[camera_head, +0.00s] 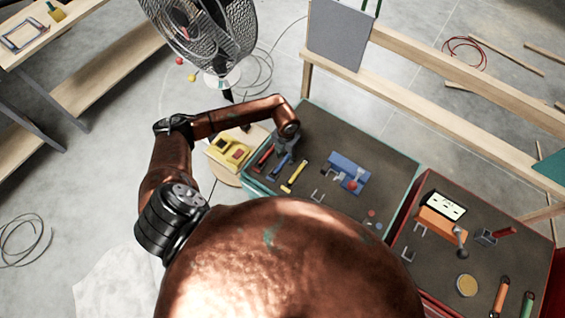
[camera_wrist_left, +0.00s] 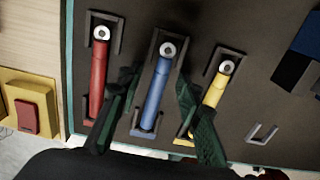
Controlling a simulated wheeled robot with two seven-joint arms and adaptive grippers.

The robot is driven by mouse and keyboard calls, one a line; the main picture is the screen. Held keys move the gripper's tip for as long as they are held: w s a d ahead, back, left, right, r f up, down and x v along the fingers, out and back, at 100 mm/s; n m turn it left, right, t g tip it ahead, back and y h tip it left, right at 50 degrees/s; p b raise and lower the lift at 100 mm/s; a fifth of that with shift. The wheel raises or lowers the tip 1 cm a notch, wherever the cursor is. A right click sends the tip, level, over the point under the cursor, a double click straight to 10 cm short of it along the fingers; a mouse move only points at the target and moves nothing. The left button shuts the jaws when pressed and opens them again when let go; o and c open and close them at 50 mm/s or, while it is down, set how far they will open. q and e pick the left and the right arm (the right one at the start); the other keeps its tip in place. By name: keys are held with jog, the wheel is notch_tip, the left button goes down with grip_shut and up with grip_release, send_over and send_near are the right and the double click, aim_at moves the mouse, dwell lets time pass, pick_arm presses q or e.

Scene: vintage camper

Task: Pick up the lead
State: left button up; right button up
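I cannot tell which thing is the lead. Red (camera_wrist_left: 98,75), blue (camera_wrist_left: 153,97) and yellow (camera_wrist_left: 217,88) handled tools with round silver ends lie in dark brackets on a dark tabletop (camera_wrist_left: 270,105). The red (camera_head: 263,155) and yellow (camera_head: 298,172) tools also show in the head view. My left gripper (camera_wrist_left: 157,83) is open, with one finger on each side of the blue tool. Whether the fingers touch it, I cannot tell. In the head view, my left gripper (camera_head: 284,146) is over the table's left part. My right gripper is out of view.
A blue device (camera_head: 348,172) lies right of the tools. A second, red-edged table (camera_head: 425,265) holds an orange device (camera_head: 442,226) and other tools. A yellow box (camera_head: 228,153) is left of the tools, and a fan (camera_head: 215,35) stands behind. Cables lie on the floor.

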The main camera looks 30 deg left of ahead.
aim_at(286, 157)
pick_arm(q)
grip_shut()
jog(key=shift+r, duration=0.15)
dwell(0.4)
jog(key=shift+r, duration=0.25)
notch_tip(286, 157, up, 2)
jog(key=shift+w+r+b, duration=0.1)
jog(key=shift+b, duration=0.75)
jog(key=s+d+r+b, duration=0.3)
jog(key=s+d+r, duration=0.6)
jog(key=s+r, duration=0.1)
jog(key=shift+s, duration=0.5)
